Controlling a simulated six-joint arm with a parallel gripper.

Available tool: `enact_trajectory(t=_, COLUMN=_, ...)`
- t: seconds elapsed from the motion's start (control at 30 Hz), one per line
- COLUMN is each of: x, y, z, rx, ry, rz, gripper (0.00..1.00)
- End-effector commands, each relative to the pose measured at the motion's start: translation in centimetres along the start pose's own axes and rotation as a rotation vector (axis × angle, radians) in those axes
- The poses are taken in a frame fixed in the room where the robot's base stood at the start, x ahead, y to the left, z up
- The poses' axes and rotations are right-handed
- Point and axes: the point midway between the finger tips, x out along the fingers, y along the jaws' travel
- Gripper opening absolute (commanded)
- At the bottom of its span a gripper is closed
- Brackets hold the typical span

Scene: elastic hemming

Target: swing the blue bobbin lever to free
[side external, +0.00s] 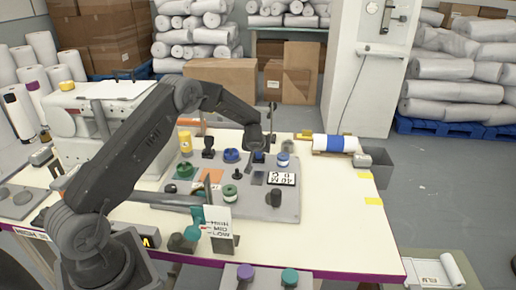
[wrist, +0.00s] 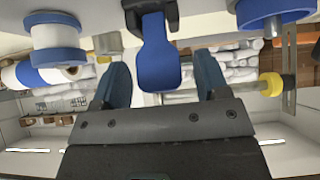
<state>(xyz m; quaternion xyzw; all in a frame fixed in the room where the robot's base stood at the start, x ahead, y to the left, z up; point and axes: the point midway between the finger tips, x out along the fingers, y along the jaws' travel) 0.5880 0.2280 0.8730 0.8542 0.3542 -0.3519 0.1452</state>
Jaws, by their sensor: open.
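The blue bobbin lever (wrist: 158,62) shows in the middle of the wrist view, a flat paddle on a dark mount. My gripper (wrist: 161,75) is open, with one finger on each side of the paddle and visible gaps to both. In the side external view my gripper (side external: 264,146) is low over the back of the grey board, at the small blue lever (side external: 258,156). The arm partly hides the lever's mount there, and its exact angle is hard to tell.
A blue-and-white spool (side external: 283,159) stands right of the lever and a blue round knob (side external: 232,155) left of it. A black knob (side external: 208,147) and yellow cylinder (side external: 186,141) are further left. A blue-and-white roll (side external: 334,143) lies at the back right.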

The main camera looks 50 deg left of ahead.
Motion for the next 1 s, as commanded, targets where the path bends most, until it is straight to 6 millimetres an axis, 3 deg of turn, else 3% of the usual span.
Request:
enact_trajectory(t=0.27, x=-2.1, y=0.1, z=-0.2, rx=0.0, ry=0.003, rz=0.003, gripper=0.68)
enact_trajectory(t=0.7, x=-11.3, y=0.0, z=-0.1, rx=0.0, ry=0.002, rz=0.001, gripper=0.68)
enact_trajectory(t=1.0, x=-13.8, y=0.0, z=0.0, rx=-0.001, ry=0.0, rz=0.0, gripper=0.68)
